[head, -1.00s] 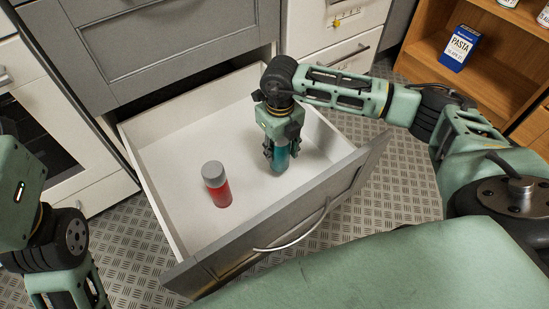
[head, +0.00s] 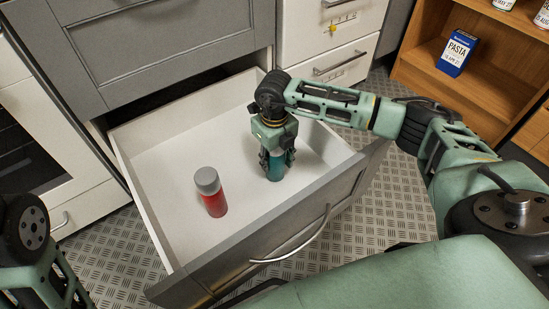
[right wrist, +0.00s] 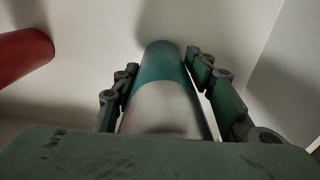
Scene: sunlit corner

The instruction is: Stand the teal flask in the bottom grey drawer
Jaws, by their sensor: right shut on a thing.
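The grey bottom drawer (head: 302,226) is pulled open, with a white inside. My right gripper (head: 277,160) points down into it and is shut on the teal flask (head: 275,173). The flask is upright, its lower part showing below the fingers, close to the drawer floor; I cannot tell whether it touches. In the right wrist view the teal flask (right wrist: 165,68), with its pale upper part, sits between the two fingers (right wrist: 160,85). Only links of my left arm show at the lower left of the head view; its gripper is out of view.
A red flask with a grey cap (head: 212,194) stands in the drawer, left of the teal flask and apart from it. A wooden shelf (head: 420,62) with a blue pasta box (head: 458,53) stands at upper right.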

